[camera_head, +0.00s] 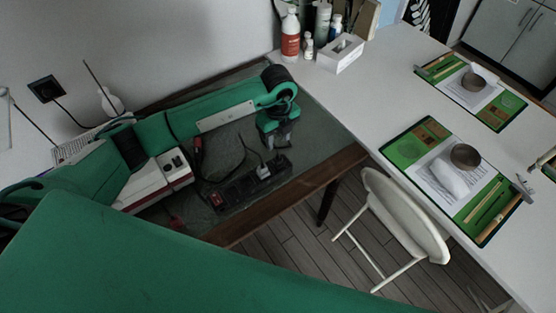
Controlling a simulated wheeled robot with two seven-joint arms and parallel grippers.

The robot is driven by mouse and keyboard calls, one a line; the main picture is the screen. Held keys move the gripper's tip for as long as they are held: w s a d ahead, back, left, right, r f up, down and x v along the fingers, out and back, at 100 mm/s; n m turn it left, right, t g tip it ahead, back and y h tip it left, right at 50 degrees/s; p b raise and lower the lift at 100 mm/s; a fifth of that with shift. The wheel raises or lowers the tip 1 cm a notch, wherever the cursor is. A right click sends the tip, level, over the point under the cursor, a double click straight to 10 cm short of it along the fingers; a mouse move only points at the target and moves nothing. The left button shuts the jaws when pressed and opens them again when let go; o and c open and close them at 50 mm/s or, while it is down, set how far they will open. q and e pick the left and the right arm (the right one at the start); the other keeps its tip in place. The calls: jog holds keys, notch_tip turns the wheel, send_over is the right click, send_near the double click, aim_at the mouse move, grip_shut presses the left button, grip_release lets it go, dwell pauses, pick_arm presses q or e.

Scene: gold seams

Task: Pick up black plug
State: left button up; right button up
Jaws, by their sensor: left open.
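My left arm reaches in from the left over the dark glass-topped table. My left gripper (280,141) hangs open above the back right part of the table, pointing down, with nothing seen between its fingers. A black power strip (238,187) lies on the table just below and left of it, with a red switch at its left end. A small pale plug-like piece (262,172) sits at the strip's right part, apart from the fingers. Dark cables run beside the strip; I cannot clearly make out a separate black plug. My right gripper is not in view.
A red and white box-like device (159,179) stands left of the strip. Bottles (290,36) and a tissue box (341,54) stand behind on the white table (365,95). Green trays (405,151) lie on the right. A white chair (402,222) stands in front.

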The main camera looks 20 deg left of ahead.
pick_arm(q)
send_over(278, 158)
jog(key=f, duration=0.4)
jog(key=shift+w+f+p, duration=0.25)
jog(key=shift+p, duration=0.1)
jog(key=f, duration=0.1)
jog(key=f+p, duration=0.1)
jog(key=f, duration=0.1)
jog(key=f+p, duration=0.1)
jog(key=f, duration=0.1)
jog(key=shift+s, duration=0.25)
jog(key=shift+f, duration=0.2)
grip_shut()
